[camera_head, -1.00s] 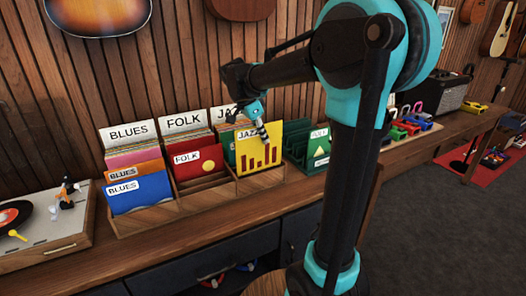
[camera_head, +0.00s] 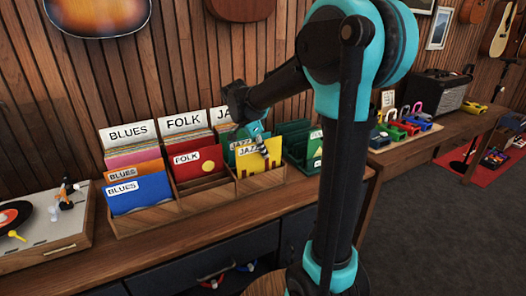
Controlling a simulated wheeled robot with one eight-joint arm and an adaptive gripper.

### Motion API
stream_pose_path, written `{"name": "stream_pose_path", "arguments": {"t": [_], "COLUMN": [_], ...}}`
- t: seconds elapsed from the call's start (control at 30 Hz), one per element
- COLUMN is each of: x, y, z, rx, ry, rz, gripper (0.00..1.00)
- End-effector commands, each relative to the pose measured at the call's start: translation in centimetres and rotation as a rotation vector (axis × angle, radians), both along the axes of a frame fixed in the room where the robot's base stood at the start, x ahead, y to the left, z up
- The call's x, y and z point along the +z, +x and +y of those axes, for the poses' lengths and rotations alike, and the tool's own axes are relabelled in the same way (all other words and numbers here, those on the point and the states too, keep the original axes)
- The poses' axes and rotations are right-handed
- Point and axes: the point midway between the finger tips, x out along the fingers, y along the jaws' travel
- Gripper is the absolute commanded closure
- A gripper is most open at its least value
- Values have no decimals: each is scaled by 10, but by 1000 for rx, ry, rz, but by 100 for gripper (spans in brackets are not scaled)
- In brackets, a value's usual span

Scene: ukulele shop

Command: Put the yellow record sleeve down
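The yellow record sleeve (camera_head: 262,168) with a white JAZZ label and red bars stands in the right compartment of the wooden record crate (camera_head: 262,184). Its lower part is hidden behind the crate's front wall. A second JAZZ label shows just behind its top edge. My gripper (camera_head: 264,148) is at the sleeve's upper right edge, pointing down, and appears shut on it. The fingertips are small and partly merge with the sleeve.
Blue and orange BLUES sleeves (camera_head: 140,193) and a red FOLK sleeve (camera_head: 197,162) fill the compartments to the left. Green sleeves (camera_head: 294,142) stand in a rack to the right. A record player (camera_head: 40,232) sits at the far left of the counter.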

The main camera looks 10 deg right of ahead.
Motion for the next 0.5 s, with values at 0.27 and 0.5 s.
{"name": "stream_pose_path", "arguments": {"t": [0.27, 0.5], "x": [-7, -7], "y": [0, 0], "z": [0, 0], "rx": [0, 0], "ry": [0, 0], "rz": [0, 0], "gripper": [100, 75]}}
